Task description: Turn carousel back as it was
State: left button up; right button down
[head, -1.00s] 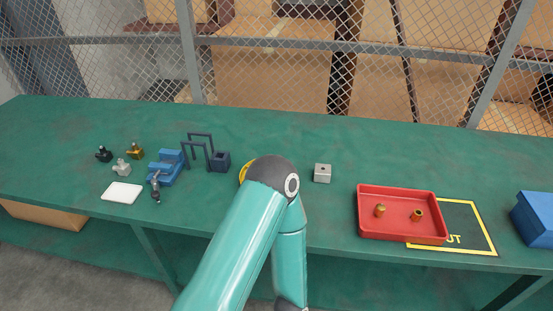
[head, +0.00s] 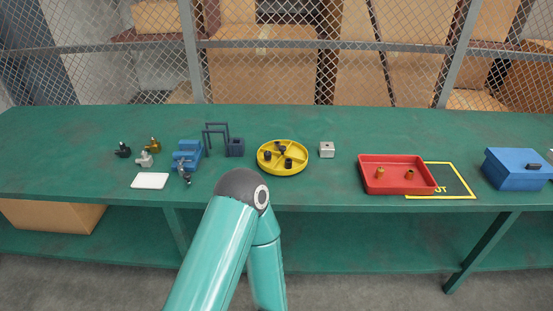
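The carousel (head: 283,170) is a round yellow tray with raised dividers, standing on the green bench near its middle. Several small dark parts sit in it, around the hub; which compartment each is in is hard to tell. One of my teal arms rises from the bottom in front of the bench, its dark joint just below and left of the carousel, apart from it in the picture. Its forearm points down and its gripper is out of frame. My other arm does not show.
A red tray (head: 374,186) with two brass parts overlaps a yellow-outlined area on the right. A blue box (head: 516,169) stands farther right. A grey block (head: 326,150) is right of the carousel. A blue vise (head: 187,155), small fittings and a white plate (head: 150,181) are left.

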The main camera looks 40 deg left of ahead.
aim_at(293, 150)
jog(key=z, duration=0.3)
jog(key=k, duration=0.15)
jog(key=u, duration=1.25)
jog(key=i, duration=1)
jog(key=u, duration=0.65)
jog(key=k, duration=0.8)
jog(key=u, duration=0.2)
jog(key=i, duration=0.85)
jog(key=z, duration=0.1)
